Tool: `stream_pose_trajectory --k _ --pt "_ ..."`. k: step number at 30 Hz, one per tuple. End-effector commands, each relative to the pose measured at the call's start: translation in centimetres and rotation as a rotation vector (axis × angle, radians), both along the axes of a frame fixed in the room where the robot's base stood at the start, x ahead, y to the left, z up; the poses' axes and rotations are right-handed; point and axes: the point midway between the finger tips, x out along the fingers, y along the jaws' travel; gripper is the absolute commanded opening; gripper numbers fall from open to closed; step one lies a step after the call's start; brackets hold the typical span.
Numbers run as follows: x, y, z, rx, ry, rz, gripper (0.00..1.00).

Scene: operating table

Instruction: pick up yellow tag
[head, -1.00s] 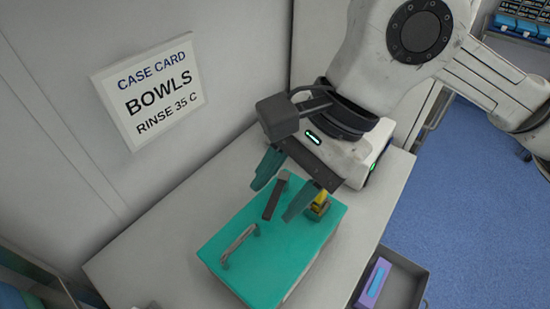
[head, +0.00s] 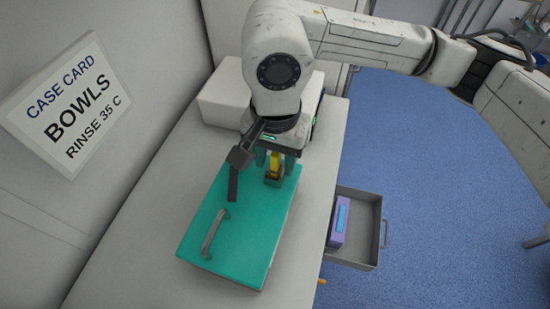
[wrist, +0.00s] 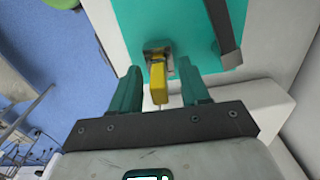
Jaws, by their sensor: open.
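The yellow tag (head: 275,165) hangs at a small metal fitting (wrist: 157,50) at the edge of a teal-topped case (head: 250,235). In the wrist view the yellow tag (wrist: 158,82) is a small block in the gap between my teal fingers. My gripper (head: 275,163) is open, with one finger on each side of the tag. In the wrist view my gripper (wrist: 158,70) shows a visible gap between each finger and the tag. I cannot tell how deep the tag sits between the fingertips.
A grey handle (head: 215,233) and a dark bar (head: 233,184) are on the case top. A white box (head: 220,98) stands behind on the counter. An open grey drawer (head: 360,255) with a purple block (head: 339,222) is at the right. The wall sign (head: 65,105) is at the left.

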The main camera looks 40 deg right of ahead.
Motion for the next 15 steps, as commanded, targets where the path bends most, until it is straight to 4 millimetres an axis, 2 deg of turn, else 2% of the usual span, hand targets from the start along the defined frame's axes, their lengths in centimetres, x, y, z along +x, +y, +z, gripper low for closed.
stream_pose_trajectory --k 8,15 --pt "0.02 0.02 -0.30 0.001 -0.001 0.000 0.45" --pt "0.02 0.04 -0.28 0.001 -0.002 0.000 0.22"
